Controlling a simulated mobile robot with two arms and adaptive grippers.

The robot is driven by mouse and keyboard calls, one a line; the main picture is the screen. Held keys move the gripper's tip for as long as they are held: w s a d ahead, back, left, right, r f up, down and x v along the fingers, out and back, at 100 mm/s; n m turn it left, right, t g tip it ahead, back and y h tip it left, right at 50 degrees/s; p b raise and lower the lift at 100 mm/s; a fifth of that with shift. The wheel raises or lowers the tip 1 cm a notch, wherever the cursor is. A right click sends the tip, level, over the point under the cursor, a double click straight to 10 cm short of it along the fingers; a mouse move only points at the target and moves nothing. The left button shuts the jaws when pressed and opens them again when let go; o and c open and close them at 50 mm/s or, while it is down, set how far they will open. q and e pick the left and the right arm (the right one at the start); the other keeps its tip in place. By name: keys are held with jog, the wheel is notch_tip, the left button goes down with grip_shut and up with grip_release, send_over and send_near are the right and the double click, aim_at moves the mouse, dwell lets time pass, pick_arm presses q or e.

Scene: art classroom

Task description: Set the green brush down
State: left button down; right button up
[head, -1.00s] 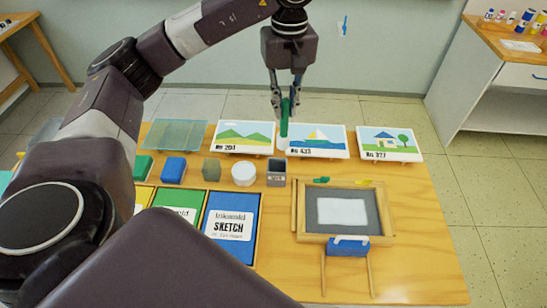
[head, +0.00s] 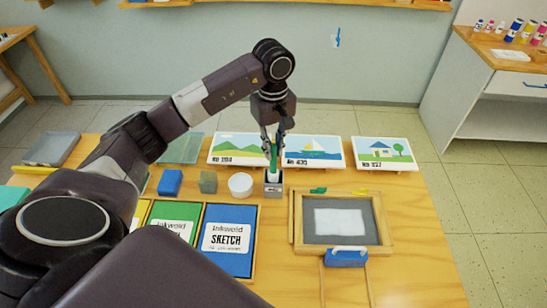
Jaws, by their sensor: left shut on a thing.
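The brush's lower end is at the mouth of the small grey cup (head: 273,190) on the wooden table (head: 420,250). The white end overlaps the cup's opening, and how deep it reaches inside is hidden. My right gripper is not in the head view.
A white tub (head: 240,184) and a small olive block (head: 208,182) stand left of the cup. Landscape pictures (head: 314,153) stand close behind. A framed grey board (head: 372,232) lies to the right, and a blue sketch pad (head: 230,262) lies in front.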

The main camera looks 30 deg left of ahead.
aim_at(274, 161)
pick_arm(q)
notch_tip(274, 161, down, 4)
jog(key=shift+f+p, duration=0.15)
jog(key=shift+p, duration=0.35)
jog(key=shift+f, duration=0.25)
jog(key=shift+f+b, duration=0.25)
jog(key=shift+b, duration=0.1)
jog(key=c, duration=1.9)
grip_release()
jog(key=shift+r, duration=0.1)
